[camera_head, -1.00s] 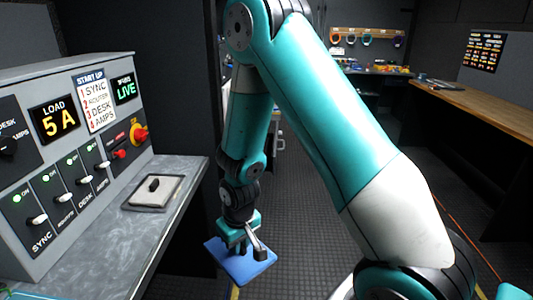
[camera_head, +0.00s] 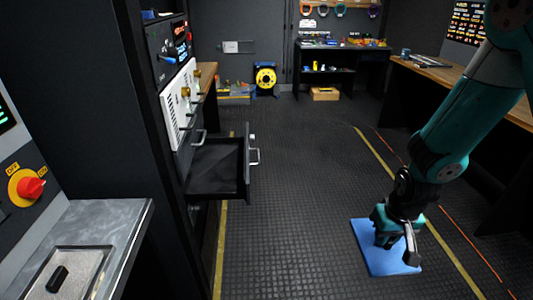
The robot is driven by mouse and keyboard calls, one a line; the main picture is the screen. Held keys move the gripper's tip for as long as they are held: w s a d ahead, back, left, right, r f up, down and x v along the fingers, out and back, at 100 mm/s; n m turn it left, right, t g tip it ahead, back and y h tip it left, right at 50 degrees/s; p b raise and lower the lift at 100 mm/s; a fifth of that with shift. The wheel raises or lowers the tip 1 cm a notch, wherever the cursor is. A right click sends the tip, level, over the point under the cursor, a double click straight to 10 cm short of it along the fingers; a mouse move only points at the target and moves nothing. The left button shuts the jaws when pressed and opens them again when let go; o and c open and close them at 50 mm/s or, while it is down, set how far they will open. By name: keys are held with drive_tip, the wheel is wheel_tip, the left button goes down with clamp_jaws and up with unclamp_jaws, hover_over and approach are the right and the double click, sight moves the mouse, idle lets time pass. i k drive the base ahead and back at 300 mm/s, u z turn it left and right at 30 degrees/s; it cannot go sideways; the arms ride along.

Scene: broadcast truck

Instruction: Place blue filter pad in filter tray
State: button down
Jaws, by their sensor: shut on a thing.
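The blue filter pad (camera_head: 383,265) is a flat square plate in the camera view at lower right, held above the dark floor. My gripper (camera_head: 395,241) is shut on its upper side, and the jaws hide the gripped part. An open, dark, empty drawer (camera_head: 215,172) sticks out of the rack at centre left. It looks like the filter tray, and the pad is well to its right and apart from it. A shallow framed tray (camera_head: 110,254) with a pale grey panel and black knob lies on the counter at lower left.
The grey counter (camera_head: 125,213) and a panel with a red knob (camera_head: 30,188) stand at the left. The drawer's metal handle (camera_head: 255,150) juts right. A wooden desk (camera_head: 470,88) is at right, and a yellow cable reel (camera_head: 265,78) at the back. The middle floor is clear.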

sight(225, 167)
drive_tip(key=z, duration=0.35)
drive_tip(key=i, duration=1)
drive_tip(key=u, duration=0.4)
drive_tip(key=i, duration=1.1)
drive_tip(key=u, duration=1.05)
drive_tip(key=i, duration=0.25)
drive_tip(key=u, duration=0.15)
